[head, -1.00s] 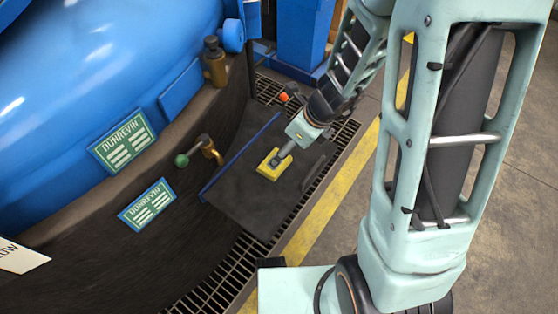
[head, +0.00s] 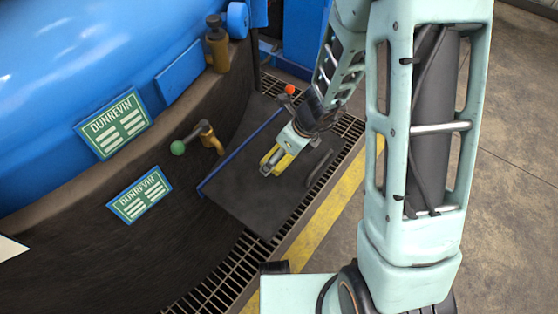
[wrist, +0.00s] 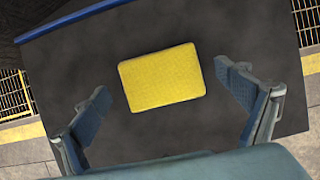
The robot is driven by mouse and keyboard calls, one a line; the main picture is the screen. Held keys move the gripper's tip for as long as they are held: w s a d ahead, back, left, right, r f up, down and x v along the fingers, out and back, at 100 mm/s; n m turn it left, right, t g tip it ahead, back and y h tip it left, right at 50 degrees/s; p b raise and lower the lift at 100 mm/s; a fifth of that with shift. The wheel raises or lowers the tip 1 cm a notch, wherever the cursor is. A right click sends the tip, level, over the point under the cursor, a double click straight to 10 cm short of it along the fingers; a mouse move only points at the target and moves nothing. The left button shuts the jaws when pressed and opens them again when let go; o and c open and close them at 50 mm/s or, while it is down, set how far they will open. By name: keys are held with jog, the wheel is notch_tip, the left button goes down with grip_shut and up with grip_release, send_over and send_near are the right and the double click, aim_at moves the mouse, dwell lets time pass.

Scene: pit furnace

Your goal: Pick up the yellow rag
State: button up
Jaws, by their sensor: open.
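The yellow rag (wrist: 161,77) is a small, flat, folded-looking rectangle lying on a dark plate (wrist: 75,55). In the wrist view it lies ahead of my open gripper (wrist: 165,95), between the lines of the two fingers and touching neither. In the head view my gripper (head: 270,165) is over the rag (head: 283,162) and partly hides it. The dark plate (head: 243,200) shows bare around the rag. The gap in height between fingers and rag is hard to tell.
A blue strip (head: 240,153) edges the plate on the left, and a dark handle-like bar (head: 319,167) is on its right. A valve with a green knob (head: 177,148) juts from the dark curved wall. Floor grating (head: 225,275) and a yellow line (head: 325,222) run alongside.

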jog(key=c, duration=1.2)
jog(key=shift+r, duration=0.15)
jog(key=shift+c, duration=0.2)
